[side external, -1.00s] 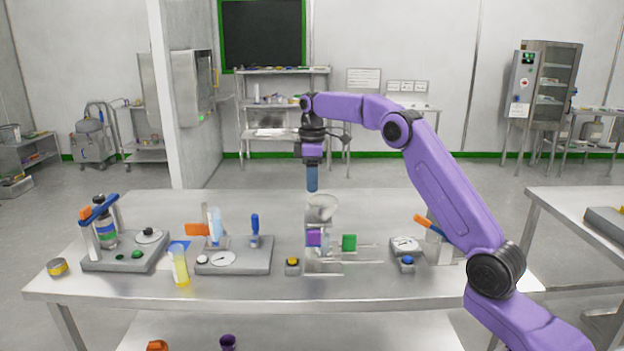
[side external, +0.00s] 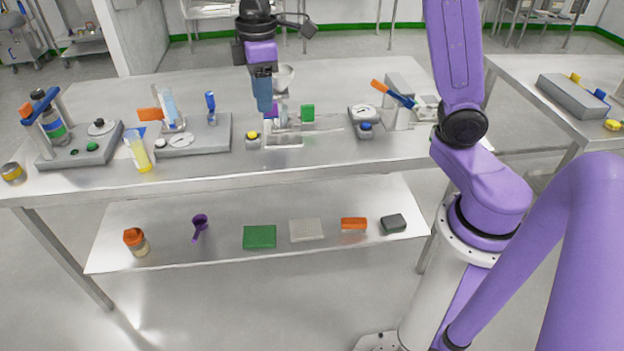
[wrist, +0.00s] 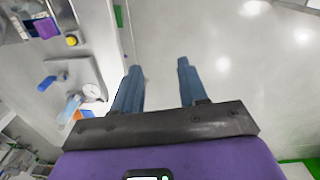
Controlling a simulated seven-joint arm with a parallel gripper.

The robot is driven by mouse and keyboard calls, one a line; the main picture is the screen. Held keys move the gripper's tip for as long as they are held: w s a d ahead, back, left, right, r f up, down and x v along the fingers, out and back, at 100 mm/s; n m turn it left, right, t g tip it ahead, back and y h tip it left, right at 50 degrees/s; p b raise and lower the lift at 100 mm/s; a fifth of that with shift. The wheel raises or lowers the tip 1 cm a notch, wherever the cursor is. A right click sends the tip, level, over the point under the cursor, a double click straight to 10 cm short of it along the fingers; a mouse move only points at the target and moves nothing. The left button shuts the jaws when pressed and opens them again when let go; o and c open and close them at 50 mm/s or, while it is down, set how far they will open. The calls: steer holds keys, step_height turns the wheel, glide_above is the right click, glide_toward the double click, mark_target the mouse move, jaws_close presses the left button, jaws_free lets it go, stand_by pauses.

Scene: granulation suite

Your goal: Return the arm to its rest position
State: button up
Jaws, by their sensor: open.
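My gripper (side external: 264,100) hangs pointing down above the bench, on my purple arm. In the side external view its blue fingers overlap the left edge of a clear funnel (side external: 285,75) on a small stand; touching or apart cannot be told there. In the wrist view my gripper (wrist: 159,68) has its two blue fingers spread apart. Nothing is between them, only a pale grey surface beyond.
The steel bench (side external: 330,165) carries a grey station with a blue-handled lever (side external: 211,105), a yellow-filled cylinder (side external: 138,153), a dial unit (side external: 365,115) and a bottle station (side external: 80,150). A lower shelf (side external: 350,265) holds several small items. A side table (side external: 510,85) stands right.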

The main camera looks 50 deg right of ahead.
steer(key=s+d+f+n, duration=0.1)
steer(key=s+f, duration=0.2)
steer(key=s, duration=1)
steer(key=s+d+f, duration=0.2)
steer(key=s+f, duration=0.1)
steer(key=s, duration=1.1)
steer(key=shift+f+n, duration=0.25)
steer(key=shift+n, duration=0.15)
